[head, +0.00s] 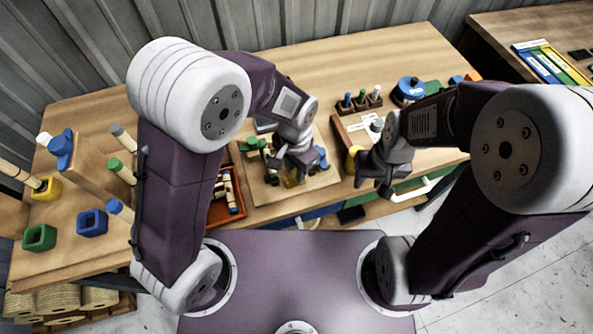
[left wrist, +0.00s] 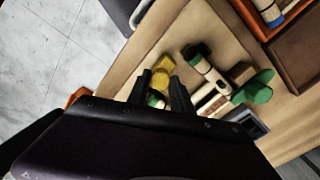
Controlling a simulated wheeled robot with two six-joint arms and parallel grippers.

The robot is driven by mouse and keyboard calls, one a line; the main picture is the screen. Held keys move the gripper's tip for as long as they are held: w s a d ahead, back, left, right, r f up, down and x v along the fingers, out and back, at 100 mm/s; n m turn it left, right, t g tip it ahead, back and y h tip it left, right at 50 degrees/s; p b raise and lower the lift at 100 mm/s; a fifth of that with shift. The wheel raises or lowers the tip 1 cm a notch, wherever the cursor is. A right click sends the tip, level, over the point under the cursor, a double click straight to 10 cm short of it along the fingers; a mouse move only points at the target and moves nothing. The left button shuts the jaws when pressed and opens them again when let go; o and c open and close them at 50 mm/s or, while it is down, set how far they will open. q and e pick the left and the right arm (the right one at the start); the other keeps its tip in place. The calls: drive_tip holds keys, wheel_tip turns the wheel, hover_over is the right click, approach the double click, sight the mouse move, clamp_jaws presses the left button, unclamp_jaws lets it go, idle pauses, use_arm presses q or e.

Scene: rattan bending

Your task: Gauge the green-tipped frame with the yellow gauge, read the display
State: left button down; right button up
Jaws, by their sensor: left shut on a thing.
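My left gripper (head: 291,178) is over the wooden board in the middle of the table. In the left wrist view its two dark fingers (left wrist: 162,88) are shut on the yellow gauge (left wrist: 162,70). The gauge also shows as a yellow patch under that gripper in the head view (head: 291,182). Cream pieces with green tips (left wrist: 203,63) lie close beside the gauge; whether they touch it is unclear. In the head view green parts (head: 256,145) show left of the gripper. A grey boxed display (left wrist: 247,122) is partly hidden, its reading illegible. My right gripper (head: 374,187) looks open and empty near the front edge.
An orange-red tray (head: 226,205) with rods is left of the board. Coloured blocks and upright rods (head: 92,222) fill the left end. Small pegs (head: 361,99) and a blue round device (head: 410,90) stand at the back right. A yellow cylinder (head: 352,158) is by my right gripper.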

use_arm(q)
drive_tip(key=w, duration=0.2)
drive_tip(key=w+a+p, duration=0.1)
drive_tip(key=w, duration=0.1)
drive_tip(key=w+a, duration=0.1)
drive_tip(key=w, duration=0.1)
drive_tip(key=shift+w+p, duration=0.4)
drive_tip(key=c, duration=1.1)
unclamp_jaws()
drive_tip(key=shift+s, duration=0.1)
drive_tip(key=shift+r, duration=0.15)
wheel_tip(320, 180, up, 9)
drive_tip(key=shift+f, duration=0.1)
